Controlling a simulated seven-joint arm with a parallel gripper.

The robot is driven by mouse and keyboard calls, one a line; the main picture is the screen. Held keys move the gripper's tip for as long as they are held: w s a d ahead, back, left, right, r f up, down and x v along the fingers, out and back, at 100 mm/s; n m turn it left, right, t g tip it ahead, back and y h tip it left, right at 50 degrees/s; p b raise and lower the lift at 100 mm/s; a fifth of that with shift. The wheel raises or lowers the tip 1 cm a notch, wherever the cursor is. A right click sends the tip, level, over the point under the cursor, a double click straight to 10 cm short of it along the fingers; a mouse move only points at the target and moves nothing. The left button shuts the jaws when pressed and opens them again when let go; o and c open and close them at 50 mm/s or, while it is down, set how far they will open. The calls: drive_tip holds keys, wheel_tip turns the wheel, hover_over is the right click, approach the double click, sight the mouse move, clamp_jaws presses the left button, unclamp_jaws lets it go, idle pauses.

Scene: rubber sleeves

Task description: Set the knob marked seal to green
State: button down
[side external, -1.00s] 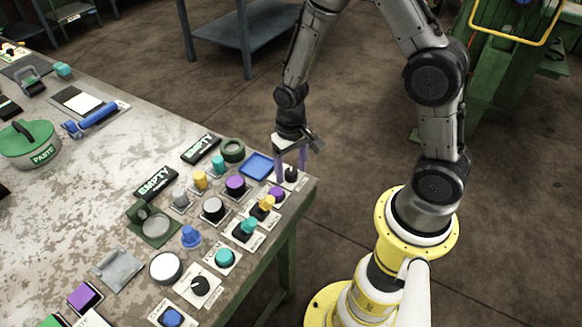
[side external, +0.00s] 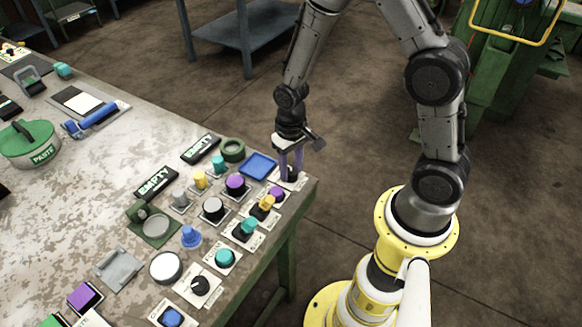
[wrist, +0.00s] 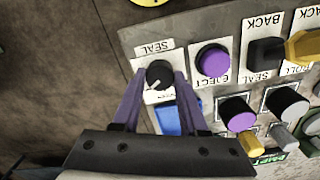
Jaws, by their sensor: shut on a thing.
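The seal knob (wrist: 159,75) is a round black knob with a pale pointer line, on a white plate marked SEAL (wrist: 154,48) in the wrist view. The pointer is aimed toward the lower left of that view. My gripper (wrist: 160,82) has its two purple fingers shut on the knob, one on each side. In the side external view my gripper (side external: 291,172) reaches down onto the knob at the table's right corner, and the fingers partly hide it. I cannot make out a green mark around the knob.
A purple eject button (wrist: 213,61) sits close beside the knob. A blue tray (side external: 258,166) lies just left of my gripper. Several buttons and switches crowd the table (side external: 110,200) nearby. The table's edge is just right of the knob, with open floor beyond.

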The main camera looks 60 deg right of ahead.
sight(291, 171)
drive_tip(key=n, duration=1.1)
idle(0.3)
drive_tip(key=shift+n, duration=0.3)
drive_tip(key=shift+c, duration=2.2)
unclamp_jaws()
wheel_tip(291, 171, up, 14)
